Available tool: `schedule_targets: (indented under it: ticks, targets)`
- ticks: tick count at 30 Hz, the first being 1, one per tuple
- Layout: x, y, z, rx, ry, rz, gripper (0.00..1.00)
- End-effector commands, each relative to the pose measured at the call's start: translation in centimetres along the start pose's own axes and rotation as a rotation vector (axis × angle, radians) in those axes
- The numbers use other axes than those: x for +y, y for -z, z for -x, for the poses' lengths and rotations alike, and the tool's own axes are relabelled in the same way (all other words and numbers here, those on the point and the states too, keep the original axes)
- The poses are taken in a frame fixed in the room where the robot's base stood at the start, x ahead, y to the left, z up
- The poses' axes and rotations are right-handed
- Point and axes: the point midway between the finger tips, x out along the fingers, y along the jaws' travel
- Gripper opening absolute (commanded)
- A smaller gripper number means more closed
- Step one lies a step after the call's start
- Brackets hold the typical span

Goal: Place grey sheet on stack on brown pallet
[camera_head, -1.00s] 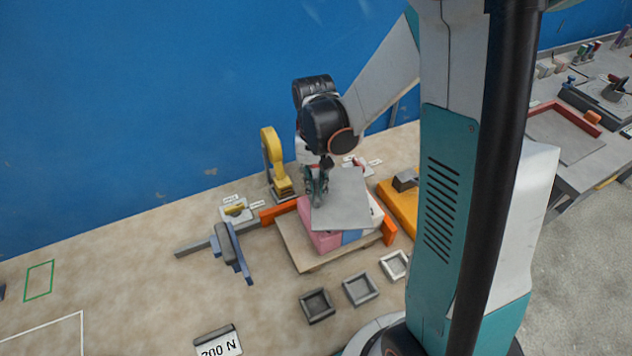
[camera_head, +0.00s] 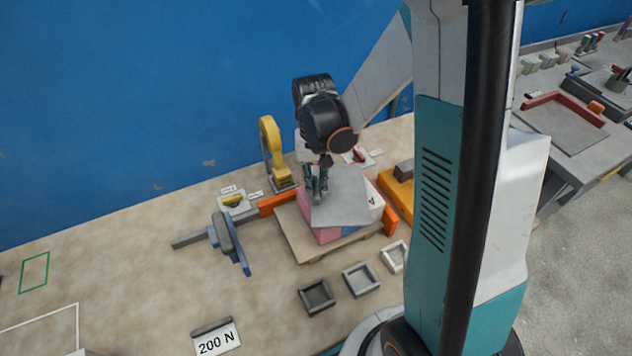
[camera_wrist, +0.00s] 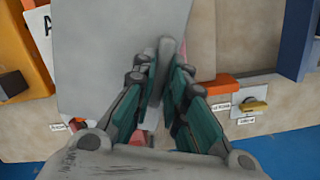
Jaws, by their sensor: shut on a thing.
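In the head view the sheet lies flat or nearly flat over a stack (camera_head: 325,234) of pink, blue and white pieces on the brown pallet (camera_head: 294,239). I cannot tell whether the sheet touches the stack. In the wrist view the grey sheet (camera_wrist: 105,60) reaches from between the fingertips (camera_wrist: 163,75) up and to the left, covering most of the stack.
Orange stops (camera_head: 390,220) stand at the pallet's edge. A yellow machine (camera_head: 272,150) is behind it and a blue clamp-like tool (camera_head: 232,243) is left. Small square trays (camera_head: 317,296) lie in front. The bench at front left is mostly clear.

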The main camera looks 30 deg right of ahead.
Motion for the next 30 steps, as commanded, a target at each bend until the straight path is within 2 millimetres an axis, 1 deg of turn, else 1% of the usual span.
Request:
schedule_targets:
  ticks: [14, 15, 17, 26, 30]
  targets:
    - [-0.01, 0.12, -0.95, 0.000, 0.000, 0.000, 0.00]
    - [-0.01, 0.11, -0.86, 0.000, 0.000, 0.000, 0.22]
    - [-0.01, 0.11, -0.84, 0.000, 0.000, 0.000, 0.36]
    - [-0.02, 0.11, -0.83, 0.000, 0.000, 0.000, 0.36]
    - [-0.02, 0.12, -0.33, 0.000, 0.000, 0.000, 0.36]
